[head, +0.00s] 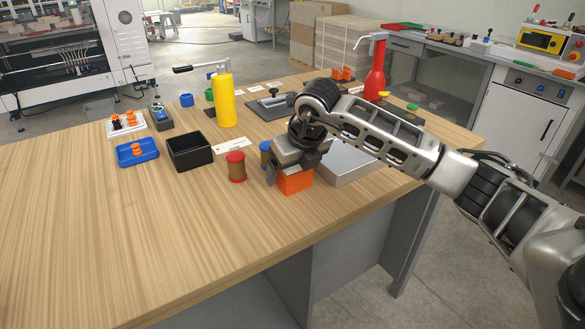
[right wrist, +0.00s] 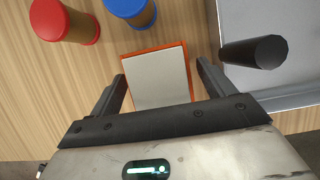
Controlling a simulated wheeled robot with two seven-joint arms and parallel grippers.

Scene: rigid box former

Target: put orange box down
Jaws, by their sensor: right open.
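The orange box (head: 294,181) stands on the wooden table near its front right part, and its pale top with an orange rim shows in the right wrist view (right wrist: 160,75). My right gripper (head: 284,172) is directly above and around the box. In the right wrist view my right gripper (right wrist: 162,82) has a finger on each side of the box, with a gap visible on the right side. The box appears to rest on the table; its lower edge is partly hidden in the wrist view. My left gripper is not in view.
A grey metal tray (head: 345,163) lies close on the right. A black bin (head: 189,152) is further left. The table's front left is clear.

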